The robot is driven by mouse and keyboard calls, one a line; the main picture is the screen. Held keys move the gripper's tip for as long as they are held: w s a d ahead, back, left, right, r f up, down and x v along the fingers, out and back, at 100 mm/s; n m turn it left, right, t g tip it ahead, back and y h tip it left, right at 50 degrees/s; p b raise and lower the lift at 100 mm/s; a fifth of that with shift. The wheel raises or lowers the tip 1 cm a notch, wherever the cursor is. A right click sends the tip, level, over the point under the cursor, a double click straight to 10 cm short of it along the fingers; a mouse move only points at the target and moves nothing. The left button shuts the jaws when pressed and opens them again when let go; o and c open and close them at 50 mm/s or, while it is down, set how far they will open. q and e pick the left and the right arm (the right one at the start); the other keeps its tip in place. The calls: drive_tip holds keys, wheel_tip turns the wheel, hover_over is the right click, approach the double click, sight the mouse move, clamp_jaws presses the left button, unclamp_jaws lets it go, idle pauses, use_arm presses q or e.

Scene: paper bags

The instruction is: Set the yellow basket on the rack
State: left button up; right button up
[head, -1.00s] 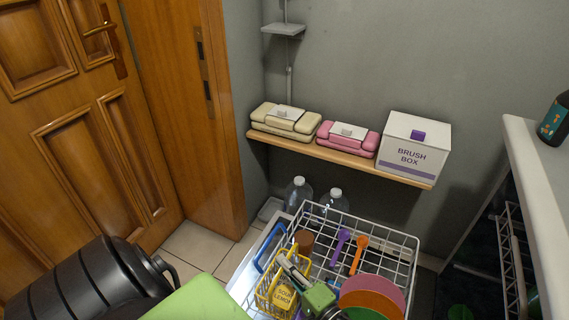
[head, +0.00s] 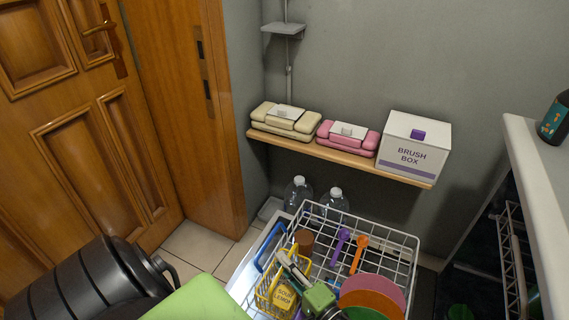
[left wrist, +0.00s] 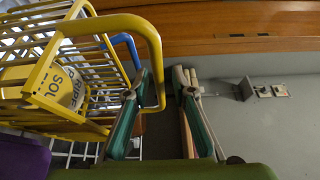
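My right gripper is not in view.
The wire rack also holds a purple spoon (head: 341,245), an orange spoon (head: 357,255), a brown cup (head: 304,240) and plates (head: 375,304). A blue handle (head: 262,258) is beside the basket. Bottles (head: 298,194) stand behind. The wooden shelf (head: 340,159) above holds two cases and a brush box (head: 412,150).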

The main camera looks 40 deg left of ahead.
use_arm(q)
drive_tip(key=shift+r, duration=0.25)
drive_tip(key=s+d, duration=0.1)
drive_tip(key=d, duration=0.6)
drive_tip(key=shift+d, duration=0.25)
drive_tip(key=shift+s, duration=0.1)
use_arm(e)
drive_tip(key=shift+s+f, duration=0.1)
